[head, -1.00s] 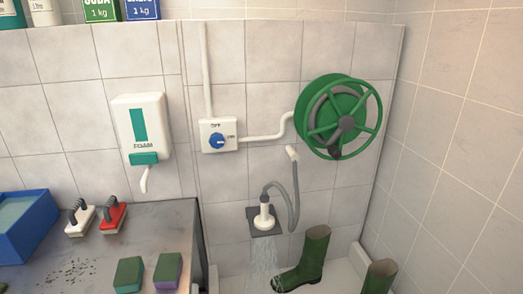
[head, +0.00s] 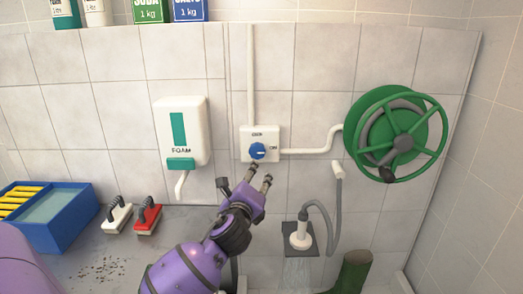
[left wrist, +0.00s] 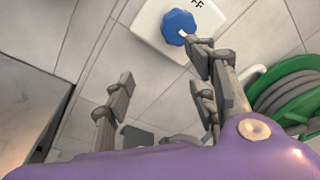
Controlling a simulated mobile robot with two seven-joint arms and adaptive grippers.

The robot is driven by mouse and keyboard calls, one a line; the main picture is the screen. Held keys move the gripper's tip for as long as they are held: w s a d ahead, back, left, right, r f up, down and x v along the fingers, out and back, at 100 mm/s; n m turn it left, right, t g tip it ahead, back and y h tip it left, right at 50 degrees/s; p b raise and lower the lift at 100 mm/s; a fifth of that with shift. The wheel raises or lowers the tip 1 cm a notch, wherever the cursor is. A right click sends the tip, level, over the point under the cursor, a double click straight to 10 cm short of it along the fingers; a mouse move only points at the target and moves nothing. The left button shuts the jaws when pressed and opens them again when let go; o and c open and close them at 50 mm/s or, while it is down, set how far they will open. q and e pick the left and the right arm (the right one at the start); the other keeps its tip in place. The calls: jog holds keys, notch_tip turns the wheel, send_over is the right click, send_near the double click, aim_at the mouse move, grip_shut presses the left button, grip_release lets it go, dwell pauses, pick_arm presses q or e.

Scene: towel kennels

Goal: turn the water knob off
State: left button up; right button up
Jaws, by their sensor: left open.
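The blue water knob (head: 257,151) sits on a white wall plate (head: 246,136) with OFF lettered at the top and ON at the right. Its white mark points right, toward ON. Water runs from the white shower head (head: 299,238). My left gripper (head: 246,180), on a purple arm, is open and empty just below the plate. In the left wrist view the knob (left wrist: 178,24) is at the top, and one fingertip of the gripper (left wrist: 160,85) appears close to its lower right edge; I cannot tell if they touch. My right gripper is out of view.
A foam dispenser (head: 182,130) hangs left of the plate, and a green hose reel (head: 395,134) right. A white pipe (head: 308,151) joins plate and reel. Below left, brushes (head: 147,216) and a blue tub (head: 68,222) rest on the counter. A green boot (head: 352,272) stands lower right.

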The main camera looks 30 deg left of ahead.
aim_at(256, 154)
pick_arm(q)
jog(key=shift+m+t+y, duration=0.3)
jog(key=shift+m, duration=0.1)
jog(key=w+r, duration=0.1)
jog(key=w+a+r, duration=0.2)
jog(key=w+r, duration=0.1)
jog(key=shift+a+r, duration=0.1)
jog(key=shift+a, duration=0.05)
jog(key=x, duration=0.3)
jog(key=shift+w+a, duration=0.1)
jog(key=shift+w, duration=0.3)
jog(key=shift+w+a, duration=0.15)
jog(key=shift+w, duration=0.15)
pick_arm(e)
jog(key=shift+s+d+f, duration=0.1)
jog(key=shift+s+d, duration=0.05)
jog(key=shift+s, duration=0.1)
pick_arm(q)
jog(key=c, duration=1.1)
jog(key=shift+o, duration=0.2)
